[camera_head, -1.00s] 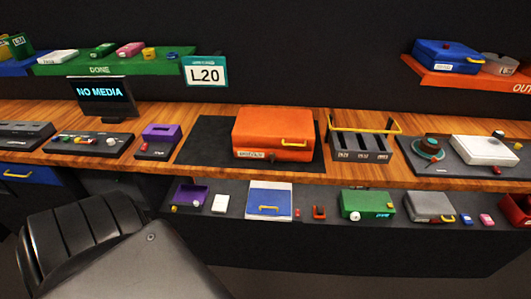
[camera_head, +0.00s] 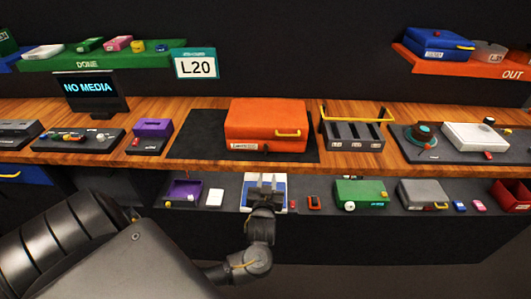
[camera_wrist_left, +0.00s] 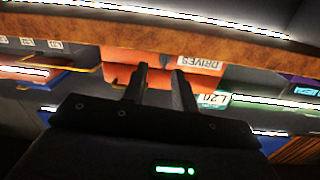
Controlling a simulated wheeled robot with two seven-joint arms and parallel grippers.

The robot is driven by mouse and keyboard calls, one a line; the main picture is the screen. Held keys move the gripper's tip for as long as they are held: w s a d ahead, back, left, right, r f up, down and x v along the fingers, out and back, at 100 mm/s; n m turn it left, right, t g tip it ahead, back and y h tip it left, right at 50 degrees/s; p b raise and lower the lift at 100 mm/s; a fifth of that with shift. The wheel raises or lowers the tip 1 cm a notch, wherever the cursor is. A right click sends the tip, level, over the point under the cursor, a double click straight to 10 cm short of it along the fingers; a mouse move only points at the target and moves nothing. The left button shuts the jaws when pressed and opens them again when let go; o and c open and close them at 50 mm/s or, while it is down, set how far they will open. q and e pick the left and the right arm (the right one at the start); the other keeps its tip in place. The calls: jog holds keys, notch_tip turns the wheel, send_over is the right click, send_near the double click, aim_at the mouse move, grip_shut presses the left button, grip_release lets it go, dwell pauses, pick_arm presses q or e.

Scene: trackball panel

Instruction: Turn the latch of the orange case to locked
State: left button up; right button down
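The orange case (camera_head: 264,120) stands shut on a dark mat on the wooden bench, with a white label and a yellow handle (camera_head: 288,134) on its right side. A small dark latch (camera_head: 266,149) seems to sit low on its front, right of the label; its setting is too small to tell. My left gripper (camera_head: 265,180) is below and in front of the case, fingers up, apart from it, overlapping the blue-and-white box behind. In the upside-down left wrist view, its fingers (camera_wrist_left: 160,80) are apart and empty, with the orange case (camera_wrist_left: 125,62) beyond. My right gripper is not seen.
A dark slotted rack (camera_head: 352,135) with a yellow bar stands right of the case. A purple box (camera_head: 153,133) is to the left. The bench's wooden front edge (camera_head: 200,163) lies above a lower shelf with several small boxes, including a green one (camera_head: 360,193).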

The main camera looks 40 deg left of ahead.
aim_at(266, 148)
pick_arm(q)
jog(key=shift+n+y, duration=0.4)
jog(key=shift+n, duration=0.4)
jog(key=w+a+r, duration=0.1)
jog(key=w+a, duration=0.1)
jog(key=w+a+r+p, duration=0.1)
jog(key=w+a, duration=0.1)
jog(key=w, duration=0.1)
jog(key=w+a+r, duration=0.1)
jog(key=w+a, duration=0.2)
jog(key=shift+a+r, duration=0.1)
jog(key=shift+r, duration=0.2)
grip_shut()
